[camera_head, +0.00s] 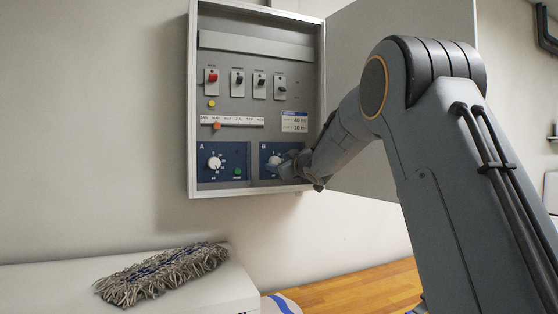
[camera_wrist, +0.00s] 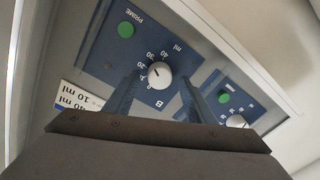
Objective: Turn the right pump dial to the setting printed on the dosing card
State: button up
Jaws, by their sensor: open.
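The right pump dial, a white knob on blue panel B (camera_head: 264,151), is mostly hidden by my gripper (camera_head: 287,169) in the head view. In the wrist view, which is upside down, the right dial (camera_wrist: 160,75) shows between the two fingers of my gripper (camera_wrist: 160,82). The gripper is open, one finger on each side; I cannot tell whether they touch the knob. The knob's dark mark points to about 20 to 30; the exact setting is unclear. The dosing card (camera_head: 294,122) reads 40 ml above 10 ml; its row labels are too small to read.
Panel A has a similar white dial (camera_head: 214,163) and a green button (camera_head: 237,172). A green PRIME button (camera_wrist: 125,30) sits beside the right dial. Switches (camera_head: 237,82) and an orange slider (camera_head: 217,126) are higher up. The cabinet door (camera_head: 410,95) stands open; a mop head (camera_head: 163,273) lies below left.

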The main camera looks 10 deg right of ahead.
jog(key=shift+w, duration=0.55)
jog(key=c, duration=1)
jog(key=shift+c, duration=0.2)
